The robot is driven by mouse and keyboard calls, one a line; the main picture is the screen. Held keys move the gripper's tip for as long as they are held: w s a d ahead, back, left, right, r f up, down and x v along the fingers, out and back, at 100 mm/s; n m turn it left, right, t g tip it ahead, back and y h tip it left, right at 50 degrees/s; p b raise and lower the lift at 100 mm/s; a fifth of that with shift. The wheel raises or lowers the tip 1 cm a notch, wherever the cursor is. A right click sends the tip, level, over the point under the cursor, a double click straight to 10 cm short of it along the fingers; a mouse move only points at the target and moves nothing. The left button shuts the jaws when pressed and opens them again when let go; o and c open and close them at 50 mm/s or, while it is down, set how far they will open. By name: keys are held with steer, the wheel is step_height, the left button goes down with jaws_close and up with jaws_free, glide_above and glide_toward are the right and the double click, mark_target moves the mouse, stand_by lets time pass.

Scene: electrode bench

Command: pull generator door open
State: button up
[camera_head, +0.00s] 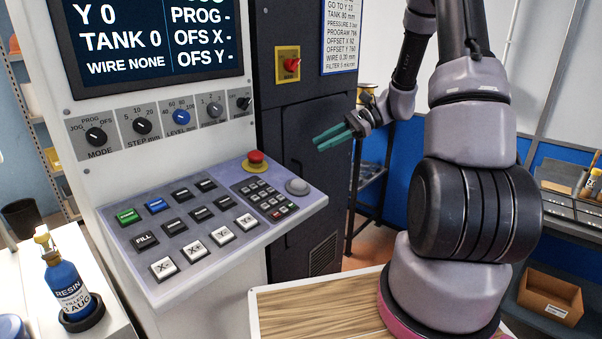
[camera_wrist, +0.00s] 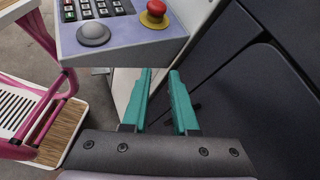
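The generator door (camera_head: 300,120) is a dark grey panel on the dark cabinet beside the console, and it looks closed. A small dark handle-like part (camera_head: 297,168) shows low on it, too dim to make out clearly. My gripper (camera_head: 318,140) has teal fingers and is in front of the door's right part, pointing left. In the wrist view my gripper (camera_wrist: 161,72) is open, with a clear gap and nothing between the fingers. The dark door panel (camera_wrist: 240,95) lies to the right of the fingers there. I cannot tell whether the fingers touch anything.
The console's button panel (camera_head: 205,225) juts out left of the door, with a red emergency button (camera_head: 256,160). A red switch on a yellow plate (camera_head: 289,64) is above the door. A dark rack (camera_head: 371,180) stands right of the cabinet. A resin bottle (camera_head: 70,285) is at lower left.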

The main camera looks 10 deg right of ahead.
mark_target(302, 172)
steer(key=w+d+f+m+t+y, duration=0.2)
steer(key=w+d+f+m+t, duration=0.15)
steer(key=f, duration=0.35)
steer(key=w+d+f+m+t+y, duration=0.2)
steer(key=w+f+m+t, duration=0.15)
steer(key=f, duration=0.25)
steer(key=shift+m+g, duration=0.4)
steer(key=shift+m, duration=0.1)
steer(key=x, duration=0.6)
steer(key=f+x, duration=0.1)
steer(key=x, duration=0.3)
steer(key=shift+s+a, duration=0.2)
jaws_close()
